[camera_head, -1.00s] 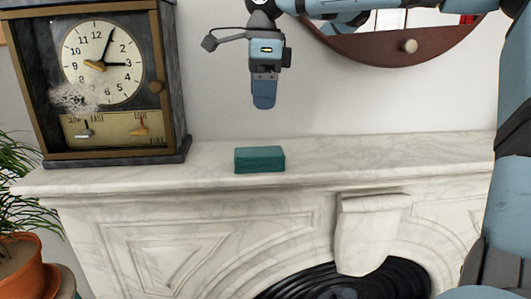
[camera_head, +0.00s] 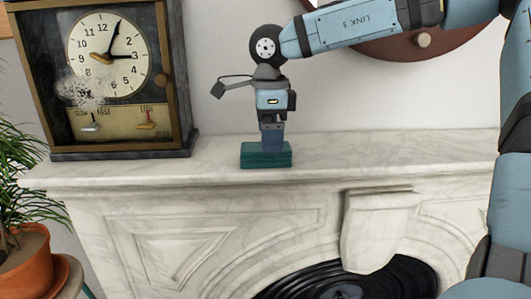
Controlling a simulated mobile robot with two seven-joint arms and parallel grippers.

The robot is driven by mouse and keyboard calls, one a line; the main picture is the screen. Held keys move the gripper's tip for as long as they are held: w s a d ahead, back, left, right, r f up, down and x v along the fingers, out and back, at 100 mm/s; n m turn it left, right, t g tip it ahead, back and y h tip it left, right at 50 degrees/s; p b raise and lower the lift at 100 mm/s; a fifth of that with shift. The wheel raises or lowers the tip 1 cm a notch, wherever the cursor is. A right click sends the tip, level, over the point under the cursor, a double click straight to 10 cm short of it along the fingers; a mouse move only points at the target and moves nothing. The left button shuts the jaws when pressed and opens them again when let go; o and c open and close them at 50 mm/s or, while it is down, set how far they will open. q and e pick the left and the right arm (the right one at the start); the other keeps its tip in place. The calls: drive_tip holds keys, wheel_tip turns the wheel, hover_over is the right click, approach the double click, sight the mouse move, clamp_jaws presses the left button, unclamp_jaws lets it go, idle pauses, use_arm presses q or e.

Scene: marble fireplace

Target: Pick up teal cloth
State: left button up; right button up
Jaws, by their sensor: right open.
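The teal cloth (camera_head: 266,157) is a folded block lying on the white marble mantel, right of the clock. My right gripper (camera_head: 272,142) points straight down over it, with its fingertips at the top of the cloth. The fingers overlap in this view, so the gap between them is hidden; the gripper is open. I cannot tell whether the fingertips touch the cloth or sit around it. My left gripper is not in view.
A large clock (camera_head: 110,55) stands on the mantel (camera_head: 390,150) at the left. A potted plant (camera_head: 25,265) is at lower left. The mantel right of the cloth is clear.

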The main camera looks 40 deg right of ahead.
wheel_tip(320, 180, down, 3)
drive_tip(key=shift+w+f, duration=0.15)
drive_tip(key=shift+c, duration=0.4)
drive_tip(key=c, duration=0.9)
wheel_tip(320, 180, up, 20)
drive_tip(key=shift+r, duration=0.1)
